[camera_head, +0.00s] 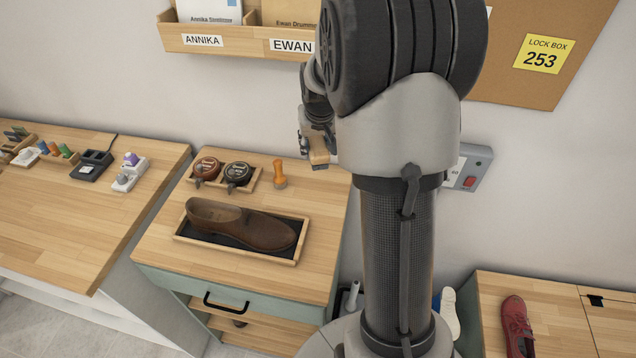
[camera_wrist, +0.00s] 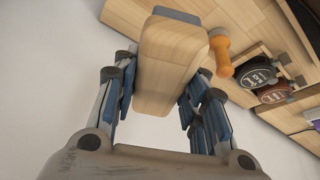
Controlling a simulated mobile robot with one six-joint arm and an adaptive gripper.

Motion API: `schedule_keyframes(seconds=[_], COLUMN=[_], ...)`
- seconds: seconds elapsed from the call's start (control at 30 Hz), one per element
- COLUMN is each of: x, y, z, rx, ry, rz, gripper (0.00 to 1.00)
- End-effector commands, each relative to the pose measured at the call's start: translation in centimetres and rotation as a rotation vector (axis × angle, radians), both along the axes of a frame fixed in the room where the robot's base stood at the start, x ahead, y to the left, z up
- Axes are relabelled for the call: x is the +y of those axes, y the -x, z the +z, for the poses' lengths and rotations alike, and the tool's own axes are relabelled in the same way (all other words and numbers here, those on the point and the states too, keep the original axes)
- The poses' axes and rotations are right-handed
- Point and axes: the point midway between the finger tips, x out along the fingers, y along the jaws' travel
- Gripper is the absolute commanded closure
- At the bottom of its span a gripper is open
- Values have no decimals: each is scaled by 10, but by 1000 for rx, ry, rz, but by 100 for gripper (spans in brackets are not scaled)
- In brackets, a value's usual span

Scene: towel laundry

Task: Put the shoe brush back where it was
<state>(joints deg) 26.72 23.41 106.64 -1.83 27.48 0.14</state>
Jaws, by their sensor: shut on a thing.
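My gripper (camera_wrist: 160,98) is shut on the shoe brush (camera_wrist: 168,62), a pale wooden block with a grey-blue part at its far end. The brush is held in the air, and in the head view it shows as a small wooden piece (camera_head: 318,151) beside my arm. Below and to the left is the cabinet top (camera_head: 160,256). On it a brown shoe (camera_head: 240,226) lies in a dark-lined wooden tray (camera_head: 233,263).
Two polish tins (camera_head: 238,173) sit in a small wooden holder behind the shoe. An orange-handled tool (camera_head: 279,175) stands beside them. A long table (camera_head: 70,215) is at the left. A red shoe (camera_head: 517,325) is on another surface at the right. Wall mail slots (camera_head: 228,45) hang above.

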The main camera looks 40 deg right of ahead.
Motion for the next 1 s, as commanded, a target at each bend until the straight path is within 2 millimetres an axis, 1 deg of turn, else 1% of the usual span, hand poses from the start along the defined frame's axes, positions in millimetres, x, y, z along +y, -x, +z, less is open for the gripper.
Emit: schedule_keyframes(seconds=[0.03, 0.1, 0.2, 0.3, 0.57, 0.7, 0.8, 1.0], x=[0, 0, 0, 0, 0, 0, 0, -1], y=[1, 1, 1, 1, 0, 0, 0, 0], z=[-19, -38, -61, -77, -95, -118, -129, -128], rx=[3, 4, 3, 1, -1, 1, 1, -2], ry=[-1, -2, -2, 0, 0, 0, 0, 1], rz=[0, 0, -1, 0, 0, 0, 0, 0], gripper=[87, 87, 87, 87, 87, 87, 87, 87])
